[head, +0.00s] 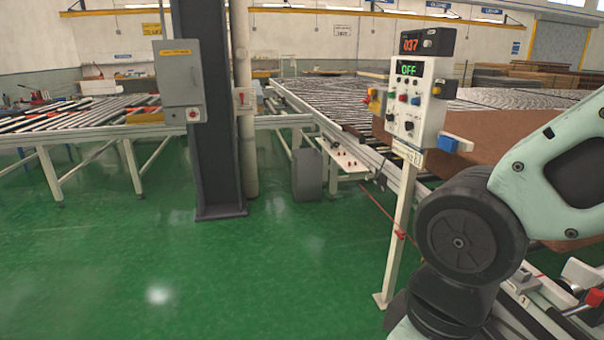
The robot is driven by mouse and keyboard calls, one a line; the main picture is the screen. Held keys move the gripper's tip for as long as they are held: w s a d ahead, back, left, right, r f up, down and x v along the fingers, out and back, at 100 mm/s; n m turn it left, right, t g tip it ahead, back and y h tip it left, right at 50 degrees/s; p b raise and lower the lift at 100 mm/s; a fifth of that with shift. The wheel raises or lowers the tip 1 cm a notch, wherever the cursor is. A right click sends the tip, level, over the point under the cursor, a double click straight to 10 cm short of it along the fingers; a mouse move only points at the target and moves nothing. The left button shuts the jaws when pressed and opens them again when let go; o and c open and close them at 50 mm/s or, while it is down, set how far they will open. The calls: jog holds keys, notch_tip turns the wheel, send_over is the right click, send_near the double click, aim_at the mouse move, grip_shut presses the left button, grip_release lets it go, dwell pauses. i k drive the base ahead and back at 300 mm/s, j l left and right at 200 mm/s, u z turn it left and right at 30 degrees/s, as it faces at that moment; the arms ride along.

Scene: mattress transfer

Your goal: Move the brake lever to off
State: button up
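I cannot make out for sure which part is the brake lever. A red-ended part (593,296) on a metal frame at the lower right may be it, partly cut off by the picture edge. A small red handle (400,235) also sticks out from the white post below the control panel. The control panel (413,105) carries several buttons and knobs, with a green display (409,69) reading OFF. My arm crosses the right side of the head view. My gripper is outside the view.
A red display (412,43) reading 037 sits above the panel. A large brown-sided mattress stack (490,150) lies behind it. Roller conveyors (320,100) run at the back. A dark column (205,110) stands left of centre. The green floor (200,280) in front is clear.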

aim_at(387, 154)
jog(key=i, duration=2.05)
jog(key=i+z, duration=0.2)
jog(key=i, duration=0.2)
jog(key=i+j+z, duration=0.2)
jog(key=i, duration=0.2)
